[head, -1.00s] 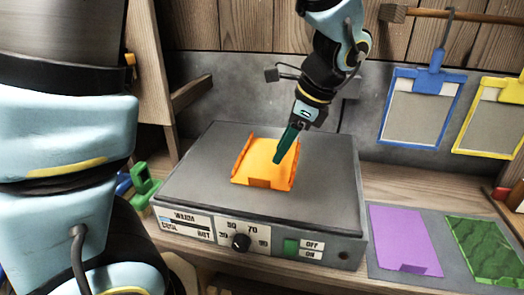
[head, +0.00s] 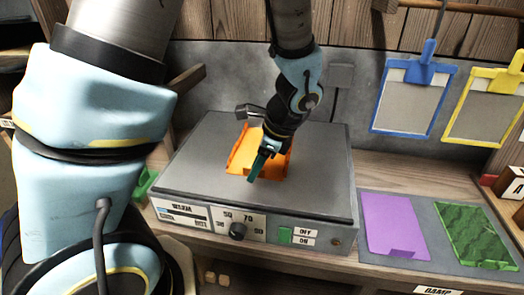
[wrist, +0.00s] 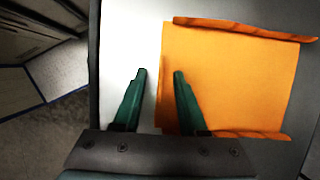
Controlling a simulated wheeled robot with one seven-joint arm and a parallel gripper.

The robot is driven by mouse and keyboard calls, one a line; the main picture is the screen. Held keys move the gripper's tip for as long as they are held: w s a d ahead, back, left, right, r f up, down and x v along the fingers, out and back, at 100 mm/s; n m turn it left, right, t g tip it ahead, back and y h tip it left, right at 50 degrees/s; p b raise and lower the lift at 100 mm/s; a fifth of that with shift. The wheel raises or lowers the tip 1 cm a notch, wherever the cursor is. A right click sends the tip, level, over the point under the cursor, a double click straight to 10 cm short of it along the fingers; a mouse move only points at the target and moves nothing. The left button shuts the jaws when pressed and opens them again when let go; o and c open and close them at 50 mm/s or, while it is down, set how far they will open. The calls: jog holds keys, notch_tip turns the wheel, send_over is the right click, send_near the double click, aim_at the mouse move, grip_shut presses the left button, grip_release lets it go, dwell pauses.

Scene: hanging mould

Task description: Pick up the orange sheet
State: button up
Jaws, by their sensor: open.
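The orange sheet (head: 240,161) lies on the flat grey top of the warming box (head: 320,180), with two opposite edges curled up. In the wrist view the orange sheet (wrist: 235,80) fills the right half. My gripper (head: 255,180) points down over the sheet's front part and hides some of it. I cannot tell how high the fingers are.
The box front has a dial (head: 237,231) and a green switch (head: 285,235). A purple sheet (head: 390,225) and a green patterned sheet (head: 475,232) lie on a grey mat at right. Blue (head: 410,105) and yellow (head: 482,110) frames hang on the wall behind.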

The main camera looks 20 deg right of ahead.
jog(key=shift+c, duration=0.3)
grip_shut()
dwell(1.1)
